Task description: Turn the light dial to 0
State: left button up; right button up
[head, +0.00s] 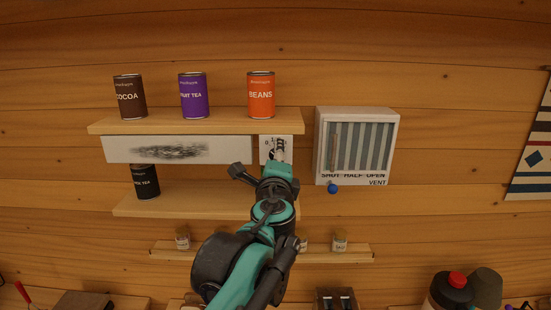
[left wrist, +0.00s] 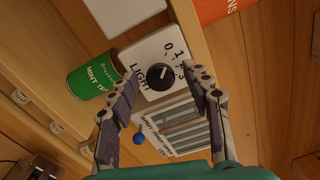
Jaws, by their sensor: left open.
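The light dial is a round black knob (left wrist: 160,77) on a white plate (left wrist: 136,54) marked LIGHT, with a printed scale that includes 0 and 1. In the head view the plate (head: 265,143) sits under the upper shelf, and my arm mostly hides the knob. My left gripper (left wrist: 162,80) is open. In the left wrist view one finger is on each side of the knob, with gaps visible. I cannot tell how near the fingertips are to the plate. The head view shows the gripper (head: 270,166) in front of the plate's lower part. The knob's exact setting is too small to read.
The upper shelf (head: 220,125) holds cocoa, fruit tea and beans (head: 261,95) tins. A green mint tea tin (left wrist: 94,78) stands close to the plate. A vent box (head: 318,150) with a blue knob (head: 333,188) is to the right. Spice jars line a low ledge (head: 215,255).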

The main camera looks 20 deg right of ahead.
pick_arm(q)
jog(key=v, duration=1.2)
jog(key=a+f+n+g+y+b, duration=0.2)
jog(key=a+f+n+b, duration=0.2)
jog(key=a+f+b, duration=0.55)
jog(key=a+f+n+g+y+b, duration=0.1)
jog(key=a+f+n+y+b, duration=0.15)
jog(key=a+f+n, duration=0.75)
jog(key=a+f+m+g+y+b, duration=0.1)
jog(key=a+f+g+y+b, duration=0.3)
jog(key=f, duration=1.2)
jog(key=s+a+f+n+g+h+b, duration=0.1)
jog(key=s+a+f+n+b, duration=0.1)
jog(key=f+b, duration=0.4)
jog(key=s+a+f+n+g+h+b, duration=0.1)
jog(key=s+a+f+n+b, duration=0.2)
jog(key=f, duration=1.4)
jog(key=s+a+f+n+g+h+b, duration=0.1)
jog(key=s+a+f+n+b, duration=0.2)
jog(key=f, duration=0.9)
jog(key=s+n+b, duration=0.3)
jog(key=s+b, duration=0.2)
jog(key=b, duration=0.1)
jog(key=shift+s+f+b, duration=0.2)
jog(key=shift+f+b, duration=0.05)
jog(key=shift+b, duration=0.15)
